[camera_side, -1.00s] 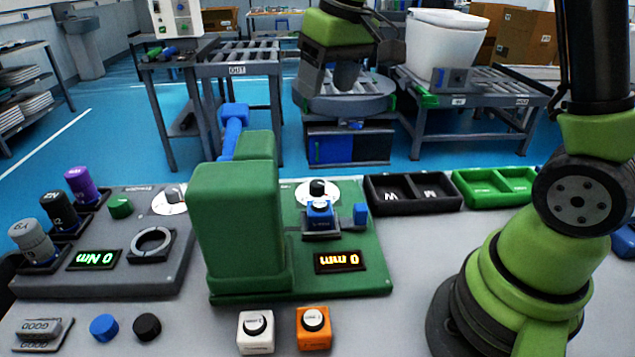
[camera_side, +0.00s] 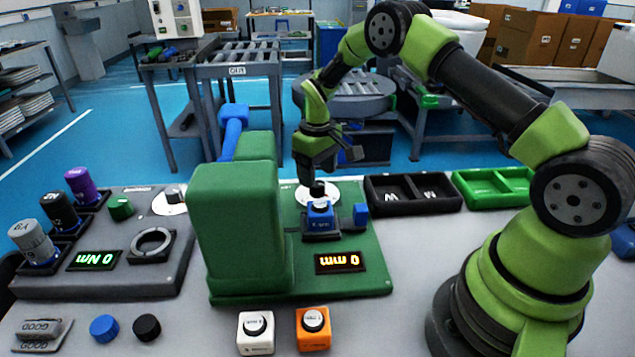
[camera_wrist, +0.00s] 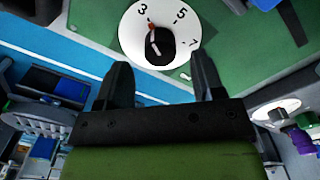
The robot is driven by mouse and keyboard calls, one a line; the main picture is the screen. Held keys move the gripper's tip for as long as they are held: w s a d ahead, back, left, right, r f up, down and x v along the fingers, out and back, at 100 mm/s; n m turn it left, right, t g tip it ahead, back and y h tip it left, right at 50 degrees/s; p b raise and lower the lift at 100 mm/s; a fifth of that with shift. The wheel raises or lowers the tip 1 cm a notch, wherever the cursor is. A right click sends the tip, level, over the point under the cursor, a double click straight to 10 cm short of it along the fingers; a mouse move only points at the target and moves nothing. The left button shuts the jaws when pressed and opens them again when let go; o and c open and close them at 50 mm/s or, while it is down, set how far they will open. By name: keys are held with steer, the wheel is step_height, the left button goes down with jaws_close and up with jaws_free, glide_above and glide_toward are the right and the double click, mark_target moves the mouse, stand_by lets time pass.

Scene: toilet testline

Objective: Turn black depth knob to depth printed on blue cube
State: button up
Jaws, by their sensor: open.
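The black depth knob (camera_side: 317,188) stands on a white dial (camera_side: 303,197) at the back of the green station. In the wrist view the knob (camera_wrist: 160,42) shows a red-tipped pointer directed up near the 3; 5 and 7 are also visible. My gripper (camera_side: 316,176) is above the knob, pointing down. In the wrist view my gripper's two fingers (camera_wrist: 163,78) are apart and empty, and the knob lies beyond their tips. A blue cube (camera_side: 320,216) with small, unclear print sits in a dark holder in front of the knob. The station display (camera_side: 340,262) shows 0 mm upside down.
A tall green housing (camera_side: 238,225) with a blue handle (camera_side: 232,130) stands left of the knob. A smaller blue block (camera_side: 361,214) is right of the cube holder. Black bins (camera_side: 412,207) lie further right. White (camera_side: 255,345) and orange (camera_side: 313,342) button boxes stand in front.

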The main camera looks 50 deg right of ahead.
mark_target(318, 183)
steer(key=shift+f, duration=1.65)
steer(key=shift+c, duration=0.4)
steer(key=c, duration=0.8)
steer(key=shift+c, duration=0.2)
steer(key=shift+m, duration=0.3)
steer(key=m, duration=0.5)
steer(key=shift+m, duration=0.3)
steer(key=m, duration=0.5)
steer(key=shift+m, duration=0.4)
